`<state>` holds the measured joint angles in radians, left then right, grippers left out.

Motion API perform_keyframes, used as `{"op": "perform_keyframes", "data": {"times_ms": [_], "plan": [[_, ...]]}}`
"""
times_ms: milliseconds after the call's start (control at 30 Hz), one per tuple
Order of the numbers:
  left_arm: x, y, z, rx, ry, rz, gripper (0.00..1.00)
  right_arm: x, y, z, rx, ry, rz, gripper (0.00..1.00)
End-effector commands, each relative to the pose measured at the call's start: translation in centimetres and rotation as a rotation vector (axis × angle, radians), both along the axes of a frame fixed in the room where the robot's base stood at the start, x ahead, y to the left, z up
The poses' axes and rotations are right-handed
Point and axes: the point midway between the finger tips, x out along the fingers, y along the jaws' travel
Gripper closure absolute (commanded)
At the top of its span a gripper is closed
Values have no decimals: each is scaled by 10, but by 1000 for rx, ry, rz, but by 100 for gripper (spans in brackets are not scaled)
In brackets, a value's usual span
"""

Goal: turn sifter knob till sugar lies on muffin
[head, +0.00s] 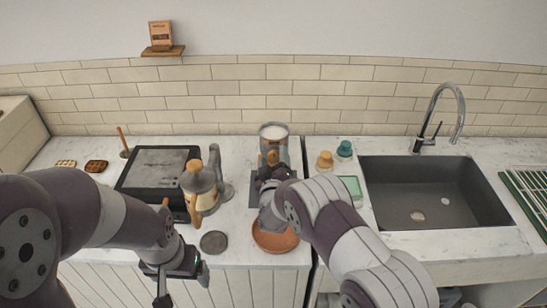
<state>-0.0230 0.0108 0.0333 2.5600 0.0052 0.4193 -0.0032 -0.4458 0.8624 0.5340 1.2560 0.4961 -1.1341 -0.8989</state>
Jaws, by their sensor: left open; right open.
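The sifter (274,134) is a metal cylinder with white sugar showing at its open top. It stands upright at the back of the counter. A tan wooden-looking part (272,157) shows at its front; I cannot tell whether this is the knob. My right gripper (267,173) is open directly in front of this part; whether it touches is unclear. I cannot make out the muffin, and my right gripper and forearm cover the area below the sifter. My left gripper (181,287) is open and empty, low in front of the counter's front edge.
A terracotta dish (276,242) lies partly under my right forearm. Two small jars, tan (324,162) and teal (345,150), stand right, before the sink (430,194). A dark disc (213,242) lies near the front edge.

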Motion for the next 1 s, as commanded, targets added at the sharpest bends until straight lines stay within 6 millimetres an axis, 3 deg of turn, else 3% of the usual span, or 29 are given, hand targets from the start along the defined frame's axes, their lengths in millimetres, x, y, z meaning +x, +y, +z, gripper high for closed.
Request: {"op": "perform_keyframes", "data": {"times_ms": [200, 400, 733, 1000], "plan": [[0, 0, 0, 0, 0, 0, 14, 1, 0, -1, 0, 1, 0, 31], [0, 0, 0, 0, 0, 0, 14, 0, 0, 0, 0, 1, 0, 87], [0, 0, -8, 0, 0, 0, 14, 0, 0, -3, 39, 1, 0, 87], [0, 0, -37, 0, 0, 0, 14, 0, 0, -7, 209, -1, 1, 87]]}}
